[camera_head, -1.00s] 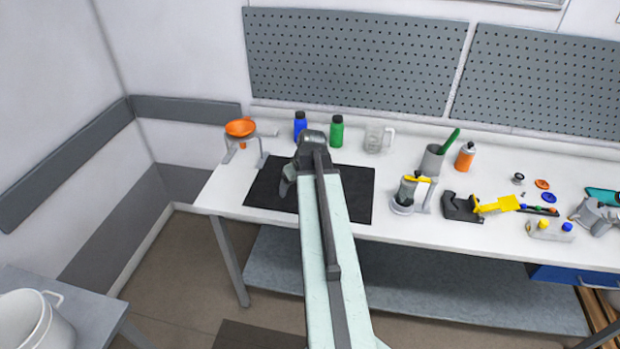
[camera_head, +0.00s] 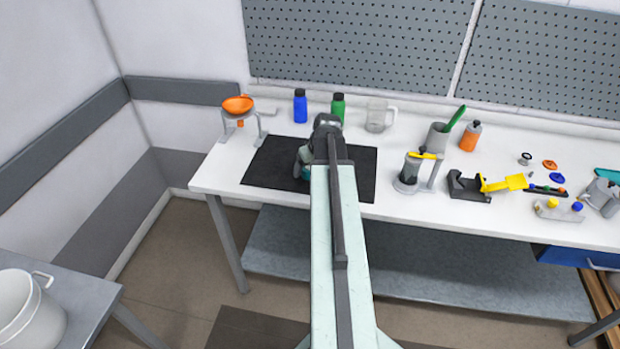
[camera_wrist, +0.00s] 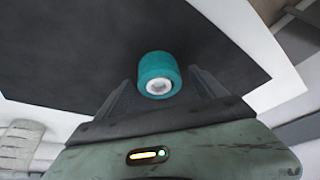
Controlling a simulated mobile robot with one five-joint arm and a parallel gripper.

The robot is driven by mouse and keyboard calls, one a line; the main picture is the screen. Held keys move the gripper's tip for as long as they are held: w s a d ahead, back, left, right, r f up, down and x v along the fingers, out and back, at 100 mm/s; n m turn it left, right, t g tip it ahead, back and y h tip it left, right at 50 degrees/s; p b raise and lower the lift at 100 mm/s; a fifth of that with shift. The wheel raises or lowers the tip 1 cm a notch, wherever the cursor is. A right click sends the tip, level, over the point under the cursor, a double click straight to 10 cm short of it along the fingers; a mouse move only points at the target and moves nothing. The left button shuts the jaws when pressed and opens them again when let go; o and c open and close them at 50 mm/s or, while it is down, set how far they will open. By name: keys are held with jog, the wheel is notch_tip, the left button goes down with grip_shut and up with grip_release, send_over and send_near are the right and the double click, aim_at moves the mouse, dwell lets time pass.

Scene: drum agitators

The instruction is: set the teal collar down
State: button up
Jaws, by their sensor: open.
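The teal collar (camera_wrist: 158,66) is a short ring with a white centre. In the wrist view it is against the black mat (camera_wrist: 75,45), between and just beyond the fingertips. My gripper (camera_wrist: 161,82) is open, with a finger on each side of the collar and gaps visible. In the head view, my gripper (camera_head: 301,160) is low over the black mat (camera_head: 268,166), and a sliver of teal (camera_head: 306,173) shows under it. My wrist hides most of the collar there.
An orange funnel on a stand (camera_head: 238,105) is left of the mat. A blue bottle (camera_head: 300,106), a green bottle (camera_head: 338,107) and a clear jug (camera_head: 377,116) stand behind. A grey-and-yellow device (camera_head: 411,168) stands to the right. The mat's left part is bare.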

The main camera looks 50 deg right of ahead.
jog(key=shift+w+f, duration=0.1)
jog(key=shift+f, duration=0.15)
jog(key=shift+c, duration=0.3)
grip_shut()
jog(key=shift+r+p, duration=0.15)
jog(key=shift+p, duration=0.15)
